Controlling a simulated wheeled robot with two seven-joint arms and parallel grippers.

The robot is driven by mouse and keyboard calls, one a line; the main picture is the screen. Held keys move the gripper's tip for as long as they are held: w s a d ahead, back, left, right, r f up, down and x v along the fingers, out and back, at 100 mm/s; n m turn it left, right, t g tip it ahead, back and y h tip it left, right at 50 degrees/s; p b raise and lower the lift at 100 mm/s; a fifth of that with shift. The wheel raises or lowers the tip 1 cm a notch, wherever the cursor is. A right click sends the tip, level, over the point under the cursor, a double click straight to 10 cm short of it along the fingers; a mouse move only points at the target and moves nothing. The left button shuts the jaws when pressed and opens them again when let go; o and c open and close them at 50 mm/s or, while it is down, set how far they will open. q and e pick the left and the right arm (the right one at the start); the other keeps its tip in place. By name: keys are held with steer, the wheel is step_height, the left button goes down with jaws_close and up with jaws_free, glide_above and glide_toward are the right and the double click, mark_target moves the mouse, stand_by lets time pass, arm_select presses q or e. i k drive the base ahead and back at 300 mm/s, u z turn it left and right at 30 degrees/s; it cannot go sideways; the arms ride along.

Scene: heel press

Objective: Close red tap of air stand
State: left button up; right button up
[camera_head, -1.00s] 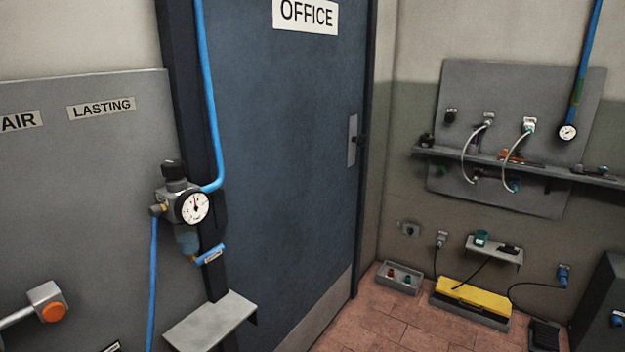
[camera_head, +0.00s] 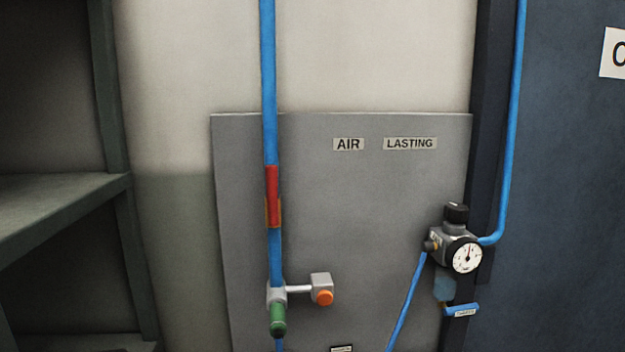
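A red tap handle (camera_head: 273,195) shows on the vertical blue air pipe (camera_head: 269,90) in front of a grey wall panel. The handle points up and down, in line with the pipe. A small orange-brown part (camera_head: 273,215) shows at its lower end. Lower on the pipe are a grey fitting with a green part (camera_head: 278,320) and a side arm with an orange knob (camera_head: 322,297). Neither of my grippers is in view.
A regulator with a black knob and round gauge (camera_head: 466,255) stands at the panel's right edge, beside the blue door (camera_head: 570,200). Grey-green shelving (camera_head: 60,210) fills the left side. The space directly before the panel looks clear.

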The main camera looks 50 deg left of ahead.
mark_target(271, 170)
steer(key=z, duration=0.65)
steer(key=i, duration=2.6)
steer(key=u, duration=4.4)
steer(key=i, duration=0.55)
steer(key=u, duration=0.05)
